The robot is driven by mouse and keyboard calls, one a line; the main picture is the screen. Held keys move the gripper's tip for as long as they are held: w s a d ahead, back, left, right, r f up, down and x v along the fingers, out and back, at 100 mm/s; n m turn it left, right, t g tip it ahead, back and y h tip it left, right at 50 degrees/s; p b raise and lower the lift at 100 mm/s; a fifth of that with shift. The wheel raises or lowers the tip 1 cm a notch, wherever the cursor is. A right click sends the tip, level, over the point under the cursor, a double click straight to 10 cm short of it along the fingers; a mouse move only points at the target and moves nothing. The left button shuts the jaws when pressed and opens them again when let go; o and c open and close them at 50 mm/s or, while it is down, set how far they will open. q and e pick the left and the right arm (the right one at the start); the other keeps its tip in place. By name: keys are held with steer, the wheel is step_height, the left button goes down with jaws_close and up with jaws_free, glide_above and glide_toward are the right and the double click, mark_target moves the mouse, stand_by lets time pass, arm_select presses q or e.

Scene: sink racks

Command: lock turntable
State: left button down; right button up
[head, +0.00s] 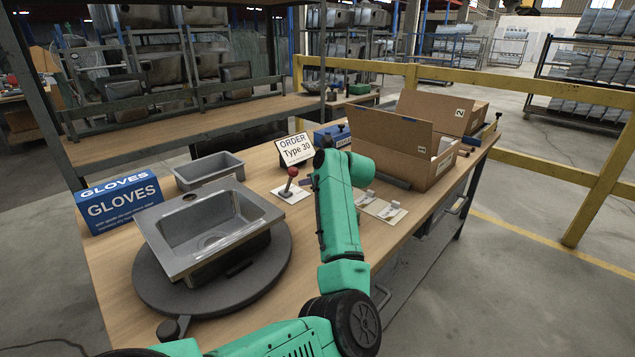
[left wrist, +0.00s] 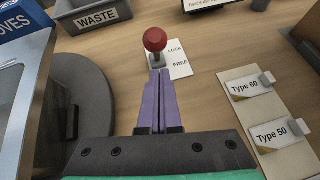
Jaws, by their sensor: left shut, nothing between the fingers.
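The lever with a red knob (head: 293,171) stands on a small white plate beside the turntable. In the left wrist view the red knob (left wrist: 155,40) is straight beyond my left gripper (left wrist: 160,76), and the plate (left wrist: 178,62) reads LOCK and FREE. The purple fingers are closed together and empty, with their tips at the lever's stem; I cannot tell whether they touch it. I cannot tell which label the lever points to. The dark round turntable (head: 150,287) carries a grey sink (head: 168,252). My right gripper is not in view.
A blue gloves box (head: 120,203) and a grey waste bin (head: 208,171) stand behind the sink. An order sign (head: 295,149) is behind the lever. Type cards (head: 381,209) and an open cardboard box (head: 405,147) lie to the right.

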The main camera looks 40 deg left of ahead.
arm_select(q)
steer(key=shift+w+a+r, duration=0.15)
steer(key=shift+a, duration=0.35)
steer(key=shift+w+a+r, duration=0.1)
steer(key=shift+a, duration=0.4)
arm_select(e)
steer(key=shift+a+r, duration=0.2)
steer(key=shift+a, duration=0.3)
arm_select(q)
steer(key=shift+r, duration=0.15)
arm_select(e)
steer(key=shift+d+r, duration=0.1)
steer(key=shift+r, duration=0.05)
